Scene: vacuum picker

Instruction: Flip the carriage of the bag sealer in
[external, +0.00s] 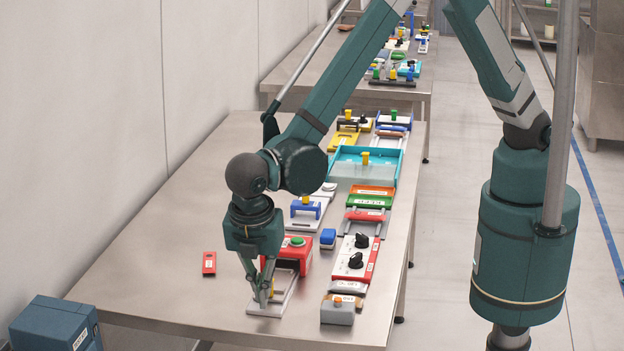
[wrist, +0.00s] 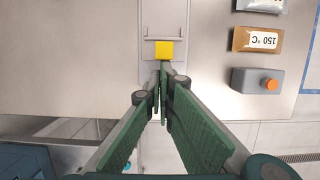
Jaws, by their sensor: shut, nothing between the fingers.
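A light grey plate (external: 258,311) lies near the front of the table, with a yellow tab (external: 272,287) standing on it. I take it for the bag sealer's sliding part, but cannot tell for sure. In the wrist view the plate (wrist: 149,68) runs up the picture, and the yellow tab (wrist: 164,50) sits on it below a thin pale bar (wrist: 176,38). My gripper (external: 263,303) points down over the plate's front end. In the wrist view its fingertips (wrist: 162,70) are together, just below the yellow tab, with nothing between them. Whether they touch the plate is unclear.
A red box with a green button (external: 295,252) stands just behind the plate. A grey box with an orange button (external: 338,311) and a 150 °C packet (wrist: 257,39) are to the right. A red tag (external: 209,263) lies left.

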